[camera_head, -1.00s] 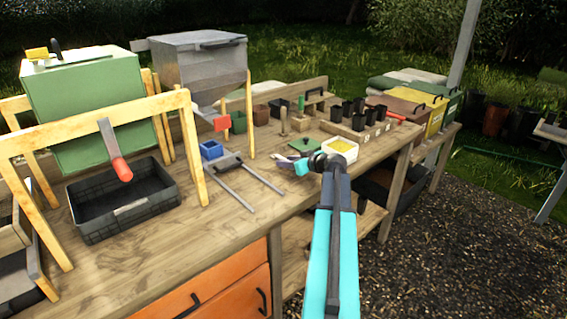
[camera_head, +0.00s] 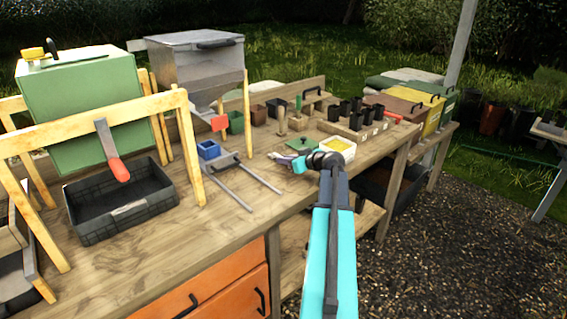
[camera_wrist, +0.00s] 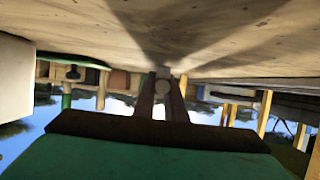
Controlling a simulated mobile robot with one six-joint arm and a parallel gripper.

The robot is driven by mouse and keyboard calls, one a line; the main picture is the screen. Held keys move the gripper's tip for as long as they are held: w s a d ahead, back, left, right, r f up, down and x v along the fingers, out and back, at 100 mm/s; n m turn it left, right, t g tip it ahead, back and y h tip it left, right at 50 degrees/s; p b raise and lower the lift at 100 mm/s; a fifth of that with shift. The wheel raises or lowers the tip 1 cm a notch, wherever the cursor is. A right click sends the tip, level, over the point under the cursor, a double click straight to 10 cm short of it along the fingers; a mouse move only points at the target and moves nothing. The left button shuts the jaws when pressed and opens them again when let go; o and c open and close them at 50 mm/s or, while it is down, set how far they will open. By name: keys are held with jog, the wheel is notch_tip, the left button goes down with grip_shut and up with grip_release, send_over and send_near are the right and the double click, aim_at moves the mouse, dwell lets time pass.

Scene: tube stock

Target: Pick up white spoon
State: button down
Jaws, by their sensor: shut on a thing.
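My gripper (camera_head: 279,157) is low over the bench, left of the white tub with yellow contents (camera_head: 341,146). In the wrist view, which is upside down, the two dark fingers (camera_wrist: 163,84) converge close to the bench top. They are shut on a small pale, rounded thing (camera_wrist: 163,72), which appears to be part of the white spoon. Its full shape is hidden by the fingers and too small to tell in the head view.
The wooden bench top (camera_head: 150,262) is clear at front. A green lid-like piece (camera_head: 302,143) lies behind my gripper. A tray of black pots (camera_head: 352,128) stands behind the tub. A metal-railed stand with a blue box (camera_head: 209,149) and a black crate (camera_head: 122,215) are to the left.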

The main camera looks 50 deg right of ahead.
jog(key=shift+r+b, duration=0.3)
jog(key=shift+r, duration=1.05)
jog(key=shift+s+a+r, duration=0.15)
jog(key=shift+s, duration=0.05)
jog(key=s+a, duration=0.2)
jog(key=s, duration=0.1)
jog(key=s+a+b, duration=0.1)
jog(key=s+a, duration=0.1)
jog(key=s, duration=0.2)
jog(key=s+a+r+b, duration=0.1)
jog(key=s+a, duration=0.1)
jog(key=s, duration=0.2)
jog(key=shift+s+a, duration=0.2)
jog(key=shift+s, duration=0.05)
jog(key=shift+s+a+b, duration=0.2)
jog(key=shift+s+b, duration=0.2)
jog(key=shift+b, duration=0.8)
jog(key=shift+s+a+r+b, duration=0.2)
jog(key=shift+s+a+b, duration=0.1)
jog(key=shift+s+b, duration=0.45)
jog(key=shift+w, duration=0.1)
